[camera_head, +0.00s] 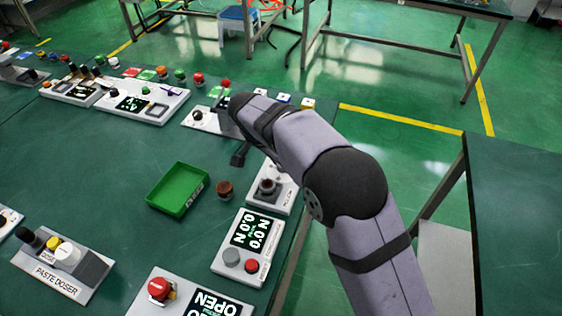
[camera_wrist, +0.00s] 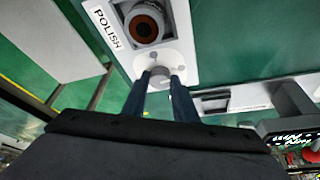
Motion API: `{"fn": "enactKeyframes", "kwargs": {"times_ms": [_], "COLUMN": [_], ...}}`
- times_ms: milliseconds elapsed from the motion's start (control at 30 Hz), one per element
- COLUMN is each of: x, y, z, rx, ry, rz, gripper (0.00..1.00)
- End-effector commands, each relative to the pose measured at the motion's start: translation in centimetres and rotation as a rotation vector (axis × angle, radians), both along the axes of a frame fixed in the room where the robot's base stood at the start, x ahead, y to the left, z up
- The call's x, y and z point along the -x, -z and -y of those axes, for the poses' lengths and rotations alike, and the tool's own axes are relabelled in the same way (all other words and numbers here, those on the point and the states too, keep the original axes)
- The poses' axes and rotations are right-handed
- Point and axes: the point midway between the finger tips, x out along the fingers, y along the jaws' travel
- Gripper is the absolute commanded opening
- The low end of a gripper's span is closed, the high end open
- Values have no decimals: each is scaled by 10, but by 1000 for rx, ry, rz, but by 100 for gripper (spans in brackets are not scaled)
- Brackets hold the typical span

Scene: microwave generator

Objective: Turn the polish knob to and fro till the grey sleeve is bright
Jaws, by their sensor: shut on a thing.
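In the wrist view, my gripper (camera_wrist: 160,88) is shut on the small grey polish knob (camera_wrist: 160,74), which sits on a round pale plate of the white POLISH panel (camera_wrist: 186,36). Beside the knob is a round grey piece (camera_wrist: 144,10) with a brown centre, apparently the sleeve in its holder; its finish is hard to judge. In the head view, the panel (camera_head: 284,204) stands near the table's right edge with the grey round piece (camera_head: 267,188) on it. My arm hides the knob and most of the gripper there.
A green tray (camera_head: 178,190) and a brown round piece (camera_head: 224,190) lie left of the panel. A force display box (camera_head: 226,258) stands in front of it, with the paste doser (camera_head: 62,270) at lower left. Several control boxes line the back. Bare tabletop lies at centre left.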

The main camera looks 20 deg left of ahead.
Motion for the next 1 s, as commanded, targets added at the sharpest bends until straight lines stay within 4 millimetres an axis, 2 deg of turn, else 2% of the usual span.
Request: {"fn": "enactKeyframes", "kwargs": {"times_ms": [300, 833, 867, 900, 1000], "x": [0, 0, 0, 0, 0], "y": [0, 0, 0, 0, 0], "z": [-1, -2, -2, -2, -2], "rx": [-2, -2, -2, -2, -1], "ry": [130, 152, 152, 152, 152], "rz": [-1, -2, -2, -2, -2], "gripper": [4, 4, 33, 43, 45]}}
